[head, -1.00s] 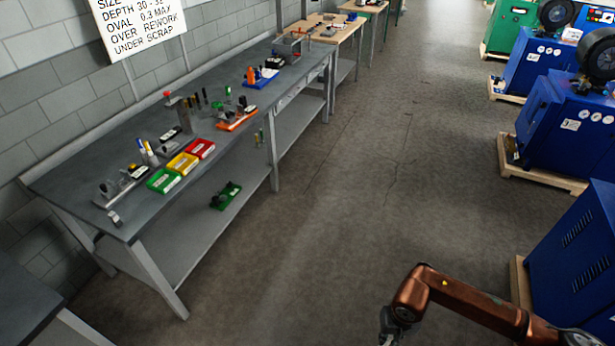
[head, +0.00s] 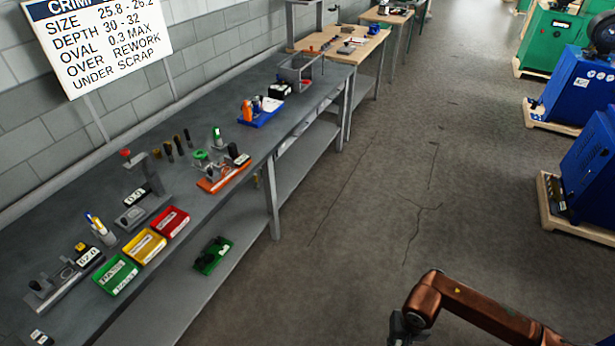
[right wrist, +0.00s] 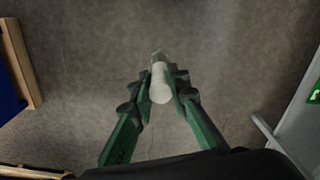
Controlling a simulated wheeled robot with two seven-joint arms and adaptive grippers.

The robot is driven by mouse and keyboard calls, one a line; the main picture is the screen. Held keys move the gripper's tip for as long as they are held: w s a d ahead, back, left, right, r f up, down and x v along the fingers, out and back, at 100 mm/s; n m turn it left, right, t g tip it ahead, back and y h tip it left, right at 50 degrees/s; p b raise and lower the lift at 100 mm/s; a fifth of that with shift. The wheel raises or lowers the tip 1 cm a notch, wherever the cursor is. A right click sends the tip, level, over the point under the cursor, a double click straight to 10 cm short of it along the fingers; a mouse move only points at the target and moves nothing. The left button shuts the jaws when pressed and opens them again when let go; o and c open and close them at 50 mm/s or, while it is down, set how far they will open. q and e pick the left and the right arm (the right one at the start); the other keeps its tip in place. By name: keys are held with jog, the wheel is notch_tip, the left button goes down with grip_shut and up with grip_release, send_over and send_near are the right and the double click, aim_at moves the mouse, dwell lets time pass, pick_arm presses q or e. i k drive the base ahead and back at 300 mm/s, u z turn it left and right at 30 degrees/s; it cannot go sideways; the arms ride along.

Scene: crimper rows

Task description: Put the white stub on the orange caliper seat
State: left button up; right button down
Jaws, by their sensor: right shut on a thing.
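My right gripper (right wrist: 160,88) is shut on the white stub (right wrist: 160,85) in the right wrist view, its green fingers on either side of it, above the floor. In the head view my right arm shows at the lower right with its gripper (head: 402,328) cut by the bottom edge, and the stub cannot be made out there. The orange caliper seat (head: 223,176) is on the grey bench near its front edge, with a dark-ended gauge standing on it. My left gripper is not in view.
On the grey bench (head: 92,225) are green (head: 115,275), yellow (head: 144,247) and red (head: 170,221) trays, and a blue tray (head: 262,113) farther back. A green holder (head: 213,255) is on the lower shelf. Blue machines (head: 590,170) stand right; the aisle floor between is clear.

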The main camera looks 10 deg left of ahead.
aim_at(226, 169)
jog(key=i, duration=0.95)
jog(key=u, duration=1.7)
jog(key=i, duration=0.9)
